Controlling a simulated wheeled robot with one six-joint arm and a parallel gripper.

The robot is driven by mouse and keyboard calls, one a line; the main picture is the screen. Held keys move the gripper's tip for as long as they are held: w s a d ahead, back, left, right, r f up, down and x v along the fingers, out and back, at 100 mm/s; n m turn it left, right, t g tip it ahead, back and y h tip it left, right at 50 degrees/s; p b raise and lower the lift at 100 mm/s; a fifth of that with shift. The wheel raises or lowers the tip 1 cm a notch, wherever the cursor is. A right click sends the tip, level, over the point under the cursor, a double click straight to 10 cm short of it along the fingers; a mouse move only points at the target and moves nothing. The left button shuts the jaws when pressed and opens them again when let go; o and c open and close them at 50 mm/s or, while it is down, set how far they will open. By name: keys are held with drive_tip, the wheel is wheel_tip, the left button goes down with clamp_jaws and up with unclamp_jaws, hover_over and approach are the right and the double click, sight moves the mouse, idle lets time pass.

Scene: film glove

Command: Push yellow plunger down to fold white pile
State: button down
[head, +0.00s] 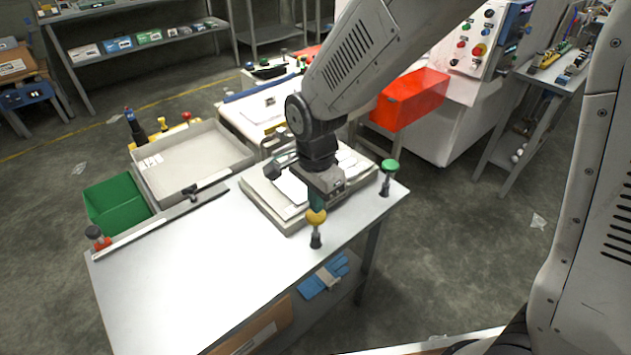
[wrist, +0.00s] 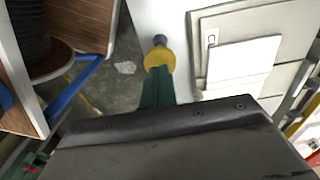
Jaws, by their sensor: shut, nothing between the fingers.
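The yellow plunger (head: 316,217) stands upright on a dark stem at the table's front edge, and its round yellow head shows in the wrist view (wrist: 158,58). My gripper (head: 317,205) points down with its green fingers shut and empty. The fingertips (wrist: 157,76) are right at the yellow head, overlapping it in both views; I cannot tell whether they touch. The white pile (head: 291,188) lies flat on a pale plate (head: 262,209) to the left of the plunger. It also shows in the wrist view (wrist: 242,68). My arm partly hides the pile in the head view.
A grey tray (head: 241,158) and a green bin (head: 115,205) sit behind. The table's left front (head: 190,285) is clear. Blue gloves (head: 323,277) lie on the shelf below.

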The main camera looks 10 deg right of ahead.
sight(316, 220)
drive_tip(key=shift+f, duration=0.7)
wheel_tip(316, 220, down, 5)
drive_tip(key=shift+f, duration=0.2)
drive_tip(key=shift+s+f, duration=0.1)
drive_tip(key=shift+s, duration=0.05)
drive_tip(key=shift+s+d+f, duration=0.1)
drive_tip(key=shift+s, duration=0.05)
idle(1.0)
drive_tip(key=shift+w+r, duration=0.2)
drive_tip(key=shift+r, duration=0.35)
wheel_tip(316, 220, up, 14)
drive_tip(key=shift+f, duration=0.2)
drive_tip(key=shift+w, duration=0.1)
